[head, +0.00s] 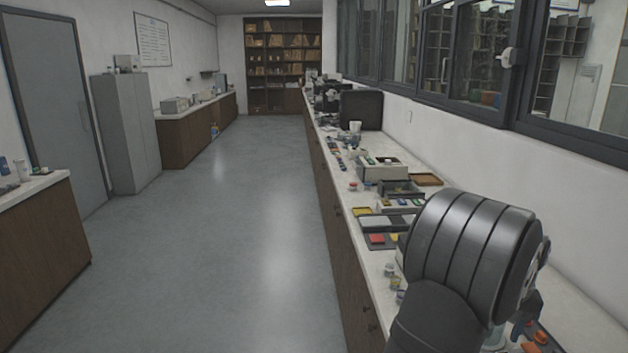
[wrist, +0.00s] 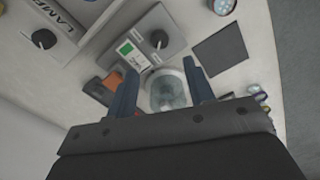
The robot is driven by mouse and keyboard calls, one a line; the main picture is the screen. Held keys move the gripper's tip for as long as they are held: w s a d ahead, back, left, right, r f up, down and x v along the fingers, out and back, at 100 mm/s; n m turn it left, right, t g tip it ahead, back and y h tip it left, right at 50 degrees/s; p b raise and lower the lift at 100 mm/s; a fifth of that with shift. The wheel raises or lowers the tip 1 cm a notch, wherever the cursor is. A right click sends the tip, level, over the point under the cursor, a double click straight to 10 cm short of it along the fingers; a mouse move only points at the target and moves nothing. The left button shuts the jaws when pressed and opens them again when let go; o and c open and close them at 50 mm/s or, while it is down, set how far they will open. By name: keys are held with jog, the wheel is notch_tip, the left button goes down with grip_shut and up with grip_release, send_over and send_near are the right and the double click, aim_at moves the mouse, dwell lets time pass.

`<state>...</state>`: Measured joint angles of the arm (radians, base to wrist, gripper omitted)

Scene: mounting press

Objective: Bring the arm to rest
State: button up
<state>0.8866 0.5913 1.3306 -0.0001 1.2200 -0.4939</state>
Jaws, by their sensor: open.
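My gripper (wrist: 160,82) is open, with its two dark blue fingers spread apart in the wrist view. Nothing is held between them. A round, glassy grey-green thing (wrist: 168,92) shows in the gap, on the bench below or beyond the fingers; the distance is hard to tell. In the head view my dark arm fills the lower right over the bench and hides most of the gripper.
A grey unit with a black knob (wrist: 159,39) and a dark square plate (wrist: 220,50) lie ahead of the fingers. An orange block (wrist: 112,80) is beside the left finger. The long bench (head: 385,225) carries trays and small items. The floor (head: 215,230) is clear.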

notch_tip(320, 180, down, 10)
jog(key=shift+f, duration=0.25)
jog(key=shift+r+m, duration=0.25)
jog(key=shift+m, duration=0.55)
jog(key=m, duration=1)
jog(key=shift+m, duration=2)
jog(key=n, duration=0.4)
jog(key=shift+n, duration=0.4)
jog(key=n, duration=0.5)
